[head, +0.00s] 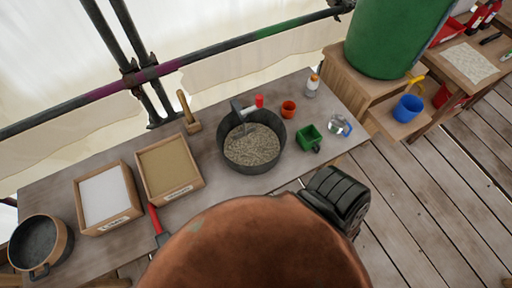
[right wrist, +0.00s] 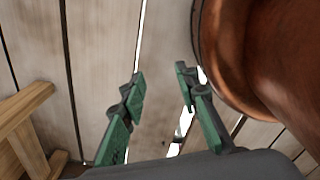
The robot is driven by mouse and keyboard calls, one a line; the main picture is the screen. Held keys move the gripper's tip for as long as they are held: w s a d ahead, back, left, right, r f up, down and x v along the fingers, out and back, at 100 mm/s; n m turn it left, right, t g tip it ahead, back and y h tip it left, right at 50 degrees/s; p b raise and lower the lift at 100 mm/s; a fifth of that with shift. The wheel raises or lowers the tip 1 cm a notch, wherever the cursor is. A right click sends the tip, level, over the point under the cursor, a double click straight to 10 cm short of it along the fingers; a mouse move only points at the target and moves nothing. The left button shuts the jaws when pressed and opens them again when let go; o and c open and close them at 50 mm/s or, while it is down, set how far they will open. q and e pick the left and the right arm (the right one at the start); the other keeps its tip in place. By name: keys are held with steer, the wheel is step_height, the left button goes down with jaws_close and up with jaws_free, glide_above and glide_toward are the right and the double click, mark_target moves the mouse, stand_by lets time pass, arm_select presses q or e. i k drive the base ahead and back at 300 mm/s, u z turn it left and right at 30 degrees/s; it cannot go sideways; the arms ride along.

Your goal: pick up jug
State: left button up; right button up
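A small clear jug-like vessel (head: 340,125) with a bluish tint stands near the right end of the work table; it looks like the jug. My right gripper (right wrist: 160,88) has its green fingers apart, with only wooden boards and a bright gap between them. The jug does not show in the right wrist view. In the head view a dark part of my right arm shows below the table's right end, and its fingers are hidden. My left gripper is not in view.
A blue pail (head: 407,108) stands farther right.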

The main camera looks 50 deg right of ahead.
mark_target(335, 126)
steer(key=z, duration=1.65)
